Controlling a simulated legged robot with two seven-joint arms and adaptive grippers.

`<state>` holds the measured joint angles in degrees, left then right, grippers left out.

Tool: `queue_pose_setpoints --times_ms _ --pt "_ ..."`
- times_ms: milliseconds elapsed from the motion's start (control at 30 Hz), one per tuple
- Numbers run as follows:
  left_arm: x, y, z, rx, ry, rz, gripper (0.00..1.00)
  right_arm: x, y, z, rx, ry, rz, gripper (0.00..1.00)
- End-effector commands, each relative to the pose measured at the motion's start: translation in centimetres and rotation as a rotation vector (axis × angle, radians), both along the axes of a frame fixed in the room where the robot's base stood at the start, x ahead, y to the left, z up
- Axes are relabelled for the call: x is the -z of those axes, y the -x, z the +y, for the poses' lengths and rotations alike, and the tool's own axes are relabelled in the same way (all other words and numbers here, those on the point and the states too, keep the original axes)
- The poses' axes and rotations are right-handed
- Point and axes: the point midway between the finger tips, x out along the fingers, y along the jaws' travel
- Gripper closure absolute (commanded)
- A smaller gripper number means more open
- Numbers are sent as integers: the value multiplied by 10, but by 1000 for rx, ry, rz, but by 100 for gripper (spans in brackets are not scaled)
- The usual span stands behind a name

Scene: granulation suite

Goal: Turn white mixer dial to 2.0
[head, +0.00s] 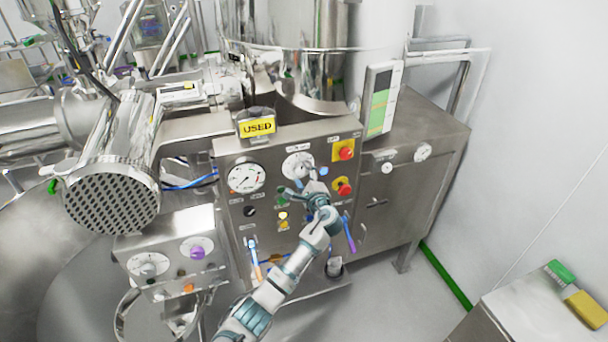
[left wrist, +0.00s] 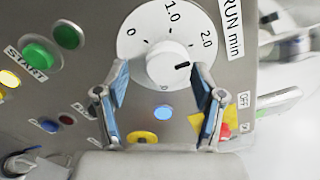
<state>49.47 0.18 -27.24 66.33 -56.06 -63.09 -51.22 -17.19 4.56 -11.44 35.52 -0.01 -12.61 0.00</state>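The white mixer dial (head: 298,164) is on the upper right of the steel control panel. In the left wrist view its round white knob (left wrist: 168,62) sits on a white scale plate (left wrist: 135,40) marked 1.0 and 2.0. The knob's black mark points right, on the 2.0 side; the exact reading is unclear. My left gripper (head: 301,188) is in front of the panel, just below the dial. In the left wrist view its blue-padded fingers (left wrist: 160,68) are open, one each side of the knob, with visible gaps to it. My right gripper is not in view.
A white gauge (head: 246,178) is left of the dial. Red emergency buttons on yellow plates (head: 345,151) are to its right. Green START button (left wrist: 38,56) and a blue light (left wrist: 163,111) are nearby.

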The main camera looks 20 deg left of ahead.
Motion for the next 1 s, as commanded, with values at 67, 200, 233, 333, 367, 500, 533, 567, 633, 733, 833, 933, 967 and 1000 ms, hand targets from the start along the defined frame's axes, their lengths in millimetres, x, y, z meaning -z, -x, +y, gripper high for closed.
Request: queue_pose_setpoints --times_ms 67,200,233,333,367,500,533,567,633,733,833,933,967,1000 --pt "-3 0 0 1 -1 -4 30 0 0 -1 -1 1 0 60" --pt "-5 1 0 1 -2 -8 30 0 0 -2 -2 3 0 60" --pt "-5 1 0 1 -1 -8 30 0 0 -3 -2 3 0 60" --pt "-6 5 -4 4 -1 -11 30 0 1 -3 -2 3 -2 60" --pt "-5 8 -6 4 -1 -11 30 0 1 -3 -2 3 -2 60" --pt "-4 29 -21 6 1 -9 30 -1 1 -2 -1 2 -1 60" --pt "-4 35 -26 6 0 -9 30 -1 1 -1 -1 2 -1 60" --pt "-4 40 -30 6 0 -9 30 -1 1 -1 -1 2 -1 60" --pt "-3 54 -38 5 1 -7 30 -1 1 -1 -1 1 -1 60" --pt "-3 71 -51 5 0 -7 30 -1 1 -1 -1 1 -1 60" --pt "-2 84 -60 4 1 -5 30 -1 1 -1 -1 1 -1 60" --pt "-2 92 -65 2 -2 -4 30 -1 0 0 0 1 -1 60" --pt "-2 94 -66 2 -2 -4 30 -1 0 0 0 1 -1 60" --pt "-2 96 -68 2 -2 -4 30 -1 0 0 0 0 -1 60"
